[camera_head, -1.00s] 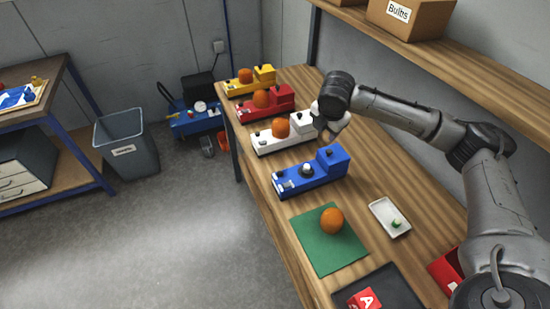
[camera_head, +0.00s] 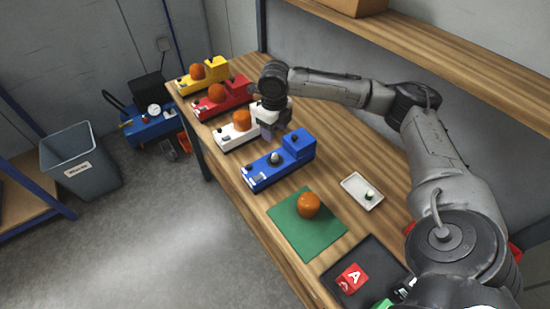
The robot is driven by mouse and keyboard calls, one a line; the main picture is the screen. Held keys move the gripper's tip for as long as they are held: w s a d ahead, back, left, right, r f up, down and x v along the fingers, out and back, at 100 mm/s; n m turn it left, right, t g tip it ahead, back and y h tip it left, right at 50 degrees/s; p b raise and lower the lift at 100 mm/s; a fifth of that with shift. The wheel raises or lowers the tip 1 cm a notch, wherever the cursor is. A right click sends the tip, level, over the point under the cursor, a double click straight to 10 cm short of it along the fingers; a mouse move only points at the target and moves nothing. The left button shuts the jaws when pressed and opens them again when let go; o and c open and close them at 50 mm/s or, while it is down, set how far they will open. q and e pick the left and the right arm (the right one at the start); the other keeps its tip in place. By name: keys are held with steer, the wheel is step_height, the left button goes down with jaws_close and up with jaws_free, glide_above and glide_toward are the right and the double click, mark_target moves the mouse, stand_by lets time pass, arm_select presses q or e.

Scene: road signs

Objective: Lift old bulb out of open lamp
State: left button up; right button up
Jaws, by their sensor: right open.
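The open lamp is the blue one (camera_head: 290,158) on the wooden bench, without an orange dome. A pale round bulb (camera_head: 275,157) sits upright in its top. An orange dome (camera_head: 308,204) rests on a green mat (camera_head: 290,240) in front of it. My right gripper (camera_head: 268,135) is open and points down, just behind the bulb in the picture and apart from it. It partly covers the end of the white lamp (camera_head: 234,134). The fingertips are small and hard to make out. My left gripper is not in view.
White, red (camera_head: 225,99) and yellow (camera_head: 204,78) lamps with orange domes stand farther back. A small white tray (camera_head: 350,180) holds a small bulb-like item (camera_head: 370,194). A dark tray (camera_head: 334,271) holds a red block (camera_head: 351,278). A shelf (camera_head: 450,45) overhangs the bench.

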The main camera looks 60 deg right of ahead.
glide_above(275, 155)
step_height(275, 155, down, 5)
steer(key=shift+w+f+b, duration=0.1)
steer(key=shift+f+b, duration=0.05)
steer(key=shift+b, duration=0.15)
steer(key=shift+f, duration=0.65)
steer(key=shift+f+b, duration=0.6)
steer(key=shift+f, duration=1.8)
steer(key=shift+d, duration=0.1)
steer(key=shift+c, duration=0.9)
steer(key=c, duration=0.8)
steer(key=shift+r, duration=0.1)
